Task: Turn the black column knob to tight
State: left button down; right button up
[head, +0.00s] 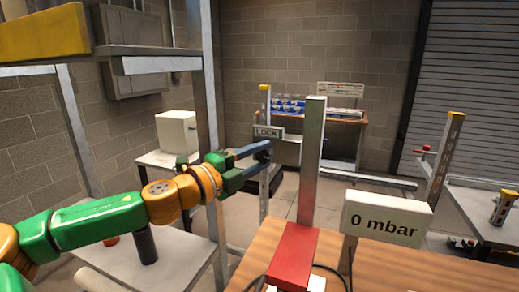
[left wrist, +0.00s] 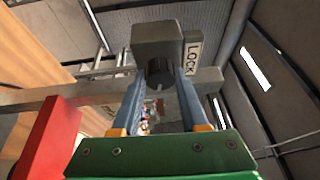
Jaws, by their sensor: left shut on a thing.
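The black knob (left wrist: 160,72) shows in the left wrist view, on a grey block (left wrist: 158,36) beside a LOCK sign (left wrist: 193,58). A white line marks the knob's face. My left gripper (left wrist: 160,80) has its blue fingers shut on the knob, one finger on each side. In the head view my left gripper (head: 266,149) reaches in from the left, just below the LOCK sign (head: 267,132); the knob is hidden there by the fingers. A grey metal column (head: 313,160) rises behind a red block (head: 294,252) to the right. My right gripper is not in view.
A sign reading "0 mbar" (head: 386,219) stands on the wooden table (head: 425,274). A black cylinder (head: 146,243) stands on the left table, below my left arm. A metal shelf post (head: 212,120) rises close behind that arm.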

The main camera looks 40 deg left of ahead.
pick_arm(q)
jog(key=shift+r+m+g+p, duration=0.1)
jog(key=shift+m+g+p, duration=0.2)
jog(key=shift+m+p, duration=0.45)
jog(key=shift+c, duration=2.2)
grip_release()
